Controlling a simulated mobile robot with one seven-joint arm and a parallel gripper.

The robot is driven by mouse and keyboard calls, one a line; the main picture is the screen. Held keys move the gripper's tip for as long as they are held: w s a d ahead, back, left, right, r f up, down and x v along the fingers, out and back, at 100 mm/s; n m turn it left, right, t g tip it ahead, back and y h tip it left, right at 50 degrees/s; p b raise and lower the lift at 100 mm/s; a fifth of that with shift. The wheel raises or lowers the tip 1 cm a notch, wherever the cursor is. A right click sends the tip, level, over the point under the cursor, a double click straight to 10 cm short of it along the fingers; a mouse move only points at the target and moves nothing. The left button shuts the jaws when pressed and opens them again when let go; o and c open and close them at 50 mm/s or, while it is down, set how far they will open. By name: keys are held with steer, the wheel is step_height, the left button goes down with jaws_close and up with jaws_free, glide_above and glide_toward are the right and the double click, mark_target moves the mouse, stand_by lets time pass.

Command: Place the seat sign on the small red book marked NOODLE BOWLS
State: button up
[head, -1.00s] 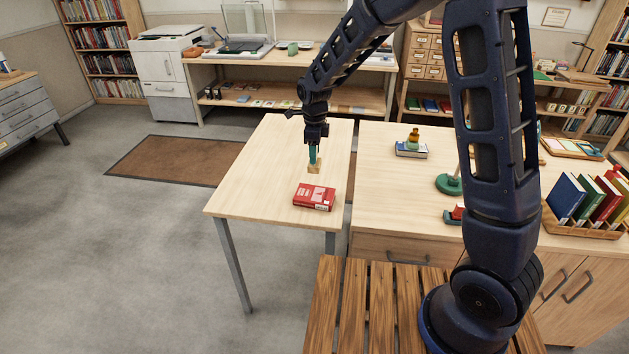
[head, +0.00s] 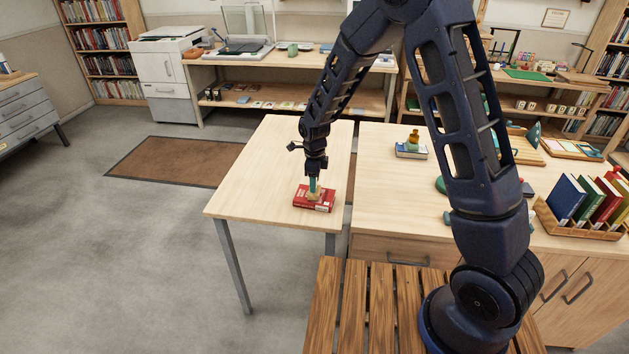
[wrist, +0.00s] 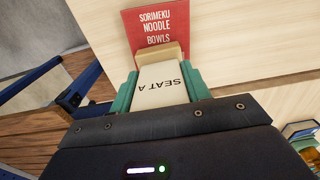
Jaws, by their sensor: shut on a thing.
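The seat sign (wrist: 162,84), a pale block lettered SEAT A with a tan wooden edge, is between the green fingers of my gripper (wrist: 160,90). My gripper (head: 314,187) is shut on it in the head view, right over the red book. The small red book (head: 322,206) lies flat on the narrow light-wood table; its cover (wrist: 155,28) reads SORIMEKU NOODLE BOWLS in the wrist view. The sign (head: 313,196) appears at or just above the cover; I cannot tell whether they touch. My gripper hides part of the book in the wrist view.
The narrow table (head: 250,185) is otherwise clear. A slatted wooden surface (head: 365,300) is in front.

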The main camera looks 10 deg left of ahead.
steer(key=o, duration=1.3)
steer(key=shift+f, duration=0.1)
step_height(320, 180, up, 12)
steer(key=shift+r, duration=0.2)
steer(key=shift+d, duration=0.1)
